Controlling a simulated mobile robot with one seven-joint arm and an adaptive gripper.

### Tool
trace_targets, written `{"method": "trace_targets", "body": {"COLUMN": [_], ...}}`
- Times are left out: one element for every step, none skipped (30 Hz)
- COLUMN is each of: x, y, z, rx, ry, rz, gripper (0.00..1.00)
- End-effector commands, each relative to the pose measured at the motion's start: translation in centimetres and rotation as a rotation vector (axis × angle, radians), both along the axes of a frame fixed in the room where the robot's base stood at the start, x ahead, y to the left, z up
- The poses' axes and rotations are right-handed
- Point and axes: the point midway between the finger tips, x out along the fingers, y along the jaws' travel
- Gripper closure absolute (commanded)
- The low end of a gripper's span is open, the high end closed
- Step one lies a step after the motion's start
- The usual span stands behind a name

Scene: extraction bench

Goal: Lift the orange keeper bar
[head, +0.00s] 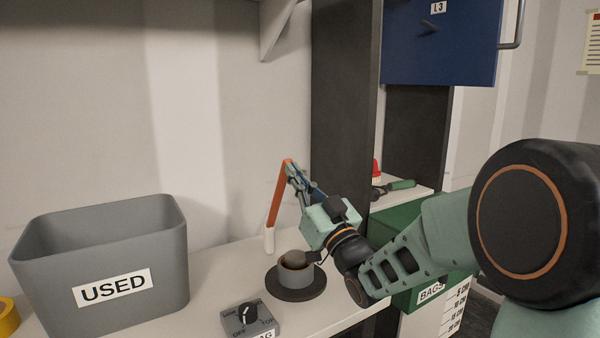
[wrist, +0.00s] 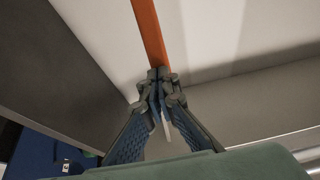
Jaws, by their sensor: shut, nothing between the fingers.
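The orange keeper bar (head: 277,197) stands tilted at the back of the bench, its lower end at a short white post (head: 269,240). Its upper end is at my gripper (head: 288,167). In the wrist view the bar (wrist: 148,32) runs from the top edge down to the fingertips of my gripper (wrist: 158,76). The fingertips are closed together at the bar's end, with nothing seen held between them. Whether they touch the bar cannot be told. The fingertips hide part of the bar's end.
A grey bin marked USED (head: 170,250) stands at left. A round pot on a dark base (head: 297,290) and a dial box (head: 250,322) stand in front of the post. A dark upright panel (head: 340,100) and a green BAGS bin (head: 400,222) are at right.

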Motion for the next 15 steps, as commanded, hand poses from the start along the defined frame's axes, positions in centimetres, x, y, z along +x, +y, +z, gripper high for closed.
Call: {"method": "trace_targets", "body": {"x": [0.5, 0.8, 1.3, 1.6, 1.9, 2.4, 2.7, 3.0, 3.5, 3.8, 4.1, 4.5, 4.8, 5.2, 5.6], "y": [0.4, 0.6, 0.9, 1.2, 1.4, 1.7, 1.9, 2.2, 2.4, 2.6, 2.8, 3.2, 3.4, 3.6, 3.9], "z": [1.6, 1.9, 2.2, 2.4, 2.7, 2.9, 3.1, 3.3, 3.5, 3.6, 3.7, 3.9, 4.1, 4.2, 4.3], "rx": [-0.018, -0.029, -0.046, -0.056, -0.067, -0.082, -0.093, -0.104, -0.118, -0.128, -0.138, -0.151, -0.161, -0.170, -0.182], "ry": [0.024, 0.040, 0.063, 0.080, 0.097, 0.120, 0.136, 0.152, 0.173, 0.189, 0.204, 0.223, 0.237, 0.251, 0.270], "rz": [0.001, 0.001, 0.001, 0.001, 0.001, 0.002, 0.002, 0.003, 0.002, 0.001, 0.001, 0.002, 0.002, 0.003, 0.002], "gripper": [1.00, 1.00, 1.00, 1.00, 1.00, 1.00, 1.00, 1.00, 1.00, 1.00, 1.00, 1.00, 1.00, 1.00, 1.00]}}
